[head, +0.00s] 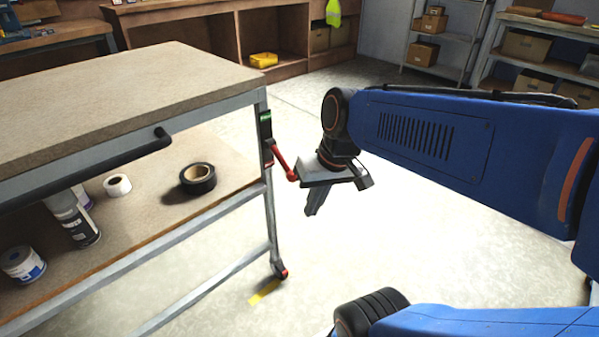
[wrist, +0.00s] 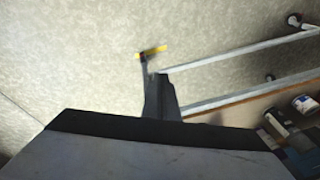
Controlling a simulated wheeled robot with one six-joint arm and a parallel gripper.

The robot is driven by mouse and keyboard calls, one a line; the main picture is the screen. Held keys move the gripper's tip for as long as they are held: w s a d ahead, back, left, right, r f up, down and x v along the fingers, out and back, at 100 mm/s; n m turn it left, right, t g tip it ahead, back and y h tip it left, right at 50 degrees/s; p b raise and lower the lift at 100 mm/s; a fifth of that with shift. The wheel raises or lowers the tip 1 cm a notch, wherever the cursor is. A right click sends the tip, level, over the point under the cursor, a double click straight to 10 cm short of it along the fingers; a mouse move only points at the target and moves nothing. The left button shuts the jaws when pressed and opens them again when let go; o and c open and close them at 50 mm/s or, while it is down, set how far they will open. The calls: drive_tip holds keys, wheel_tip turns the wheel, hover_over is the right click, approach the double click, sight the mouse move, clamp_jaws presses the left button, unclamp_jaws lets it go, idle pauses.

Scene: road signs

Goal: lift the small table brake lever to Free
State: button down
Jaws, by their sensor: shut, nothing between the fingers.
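The small table (head: 150,85) stands at the left with a beige top and grey metal legs. Its brake lever (head: 283,161) is a red bar ending in a red knob, on a dark bracket on the near right leg. It slants down and to the right. A green mark (head: 266,117) sits high on the bracket, with red lower down. My gripper (head: 313,209) is just right of the knob, fingers pointing down, shut and empty. Its body overlaps the knob's edge; I cannot tell if they touch. The wrist view shows the fingers (wrist: 160,82) but not the lever.
A black handle (head: 120,157) juts from the table's side. Black tape (head: 197,178), a white roll (head: 117,185) and cans lie on the lower shelf. A yellow floor strip (head: 264,291) lies by the caster (head: 281,271). Shelves stand behind.

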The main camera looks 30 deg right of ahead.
drive_tip(key=w+d+f+m+g+y, duration=0.1)
drive_tip(key=w+d+f+m+y, duration=0.15)
drive_tip(key=w, duration=0.35)
drive_tip(key=m+t+y, duration=0.4)
drive_tip(key=m+y, duration=0.3)
approach(283, 162)
drive_tip(key=w+d+f, duration=0.1)
drive_tip(key=d+f, duration=0.5)
drive_tip(key=shift+w+f, duration=0.2)
drive_tip(key=shift+a, duration=0.15)
drive_tip(key=a+f, duration=0.2)
drive_tip(key=a, duration=0.7)
drive_tip(key=shift+w, duration=0.4)
